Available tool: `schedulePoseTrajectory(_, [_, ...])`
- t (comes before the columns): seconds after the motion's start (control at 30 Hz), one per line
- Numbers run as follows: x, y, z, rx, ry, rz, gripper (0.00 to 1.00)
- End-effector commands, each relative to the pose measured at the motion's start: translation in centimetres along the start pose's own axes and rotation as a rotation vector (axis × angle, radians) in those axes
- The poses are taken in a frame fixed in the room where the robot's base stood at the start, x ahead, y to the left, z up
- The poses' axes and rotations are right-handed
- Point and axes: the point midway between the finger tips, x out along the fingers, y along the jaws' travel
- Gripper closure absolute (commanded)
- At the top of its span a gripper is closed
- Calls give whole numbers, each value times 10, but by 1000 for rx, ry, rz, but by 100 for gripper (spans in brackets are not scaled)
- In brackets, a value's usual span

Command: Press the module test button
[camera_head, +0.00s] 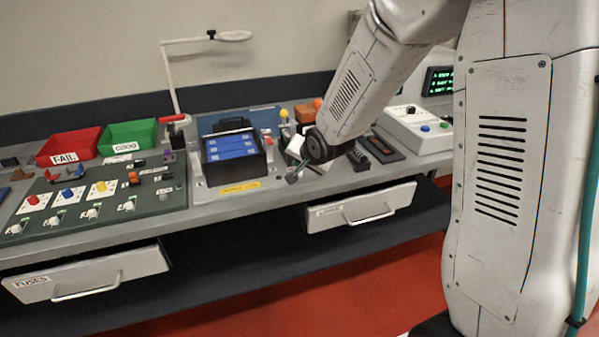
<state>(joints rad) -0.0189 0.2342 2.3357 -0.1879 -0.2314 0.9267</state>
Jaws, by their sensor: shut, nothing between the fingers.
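A black battery module (239,168) with blue cells inside sits on a light grey fixture plate near the bench's middle. A yellow label is on the fixture's front edge. A small yellow knob (284,114) stands behind the module's right side. A white test box (412,143) on the right has a blue button (425,128), a green button (444,125) and a dark knob. I cannot read which button is the module test button. My gripper (292,179) is shut and empty, low at the bench's front, right of the module and apart from the test box. My arm hides part of the bench behind.
A red FAIL bin (69,144) and a green GOOD bin (128,136) stand at the back left. A green panel (130,203) with several switches lies in front. Two drawers (359,210) jut out below the bench. A lamp arm rises behind.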

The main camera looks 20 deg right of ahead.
Motion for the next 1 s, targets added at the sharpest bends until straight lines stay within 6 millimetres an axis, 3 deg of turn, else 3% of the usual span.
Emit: schedulePoseTrajectory(1.0, [5, 4, 4, 1, -1, 1, 100])
